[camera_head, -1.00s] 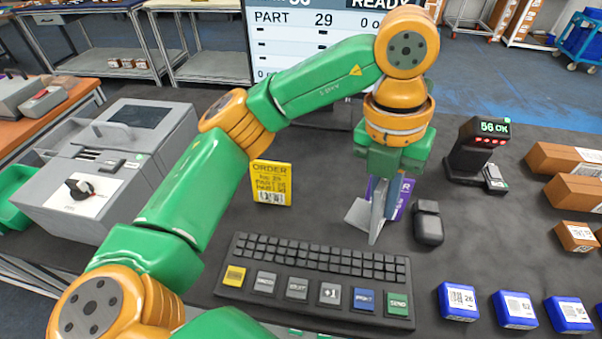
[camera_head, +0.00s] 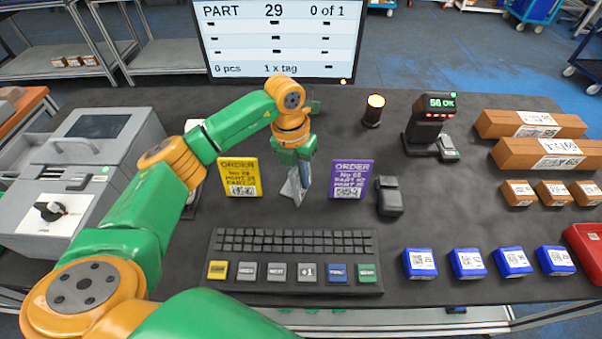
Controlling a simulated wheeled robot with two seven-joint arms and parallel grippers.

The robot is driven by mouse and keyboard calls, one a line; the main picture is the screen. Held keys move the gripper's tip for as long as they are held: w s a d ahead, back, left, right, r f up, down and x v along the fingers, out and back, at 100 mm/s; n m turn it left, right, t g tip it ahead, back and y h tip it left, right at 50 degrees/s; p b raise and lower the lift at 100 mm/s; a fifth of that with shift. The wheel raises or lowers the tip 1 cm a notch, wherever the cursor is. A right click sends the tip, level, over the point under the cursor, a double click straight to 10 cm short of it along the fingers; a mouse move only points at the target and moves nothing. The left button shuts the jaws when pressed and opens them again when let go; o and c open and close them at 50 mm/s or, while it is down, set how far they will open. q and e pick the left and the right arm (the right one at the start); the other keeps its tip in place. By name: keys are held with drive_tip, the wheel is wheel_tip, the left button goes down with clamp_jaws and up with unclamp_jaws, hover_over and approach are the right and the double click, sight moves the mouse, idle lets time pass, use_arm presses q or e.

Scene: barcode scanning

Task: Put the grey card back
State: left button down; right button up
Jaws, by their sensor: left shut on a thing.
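My left gripper (camera_head: 299,176) points down above the dark table and is shut on a small grey card (camera_head: 291,190). The grey card is tilted, partly hidden by the fingers, and sits between the yellow order card (camera_head: 240,177) and the purple order card (camera_head: 351,178). Both order cards stand upright, apart from the gripper. I cannot tell whether the grey card's lower edge touches the table. My right gripper is not in view.
A keyboard (camera_head: 294,243) lies in front of the gripper. A dark block (camera_head: 389,195) stands right of the purple card. A scanner (camera_head: 425,125) reading "56 OK", brown boxes (camera_head: 530,124) and several blue boxes (camera_head: 468,262) are at right. A grey machine (camera_head: 85,180) is at left.

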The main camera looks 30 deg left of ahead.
use_arm(q)
drive_tip(key=shift+f, duration=0.15)
drive_tip(key=c, duration=1)
unclamp_jaws()
drive_tip(key=shift+r, duration=0.3)
drive_tip(key=r, duration=0.4)
drive_tip(key=a+r+b, duration=0.1)
drive_tip(key=r, duration=0.6)
drive_tip(key=shift+a+r, duration=0.25)
drive_tip(key=shift+r, duration=0.1)
